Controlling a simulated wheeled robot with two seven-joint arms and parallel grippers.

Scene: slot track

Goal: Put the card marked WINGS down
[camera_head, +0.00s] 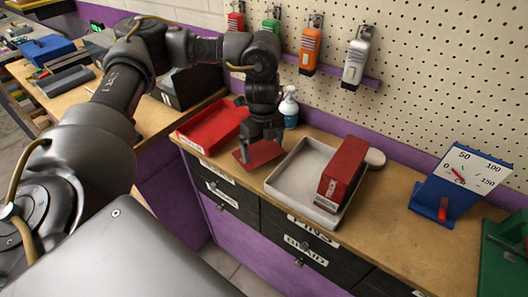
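A flat red piece (262,156), perhaps the card, is at the bench top between the red tray and the white tray. No WINGS marking can be read on it. My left gripper (260,143) points down right at this piece, and its dark fingers overlap it in the head view. I cannot tell whether the fingers are closed on it or spread above it, nor whether it touches the bench. My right gripper is not in view.
A red tray (193,139) is left of the gripper. A white tray (288,187) with a red box (343,171) is to the right. A spray bottle (289,108) stands behind. A blue dial stand (432,198) is farther right, with bare bench before it.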

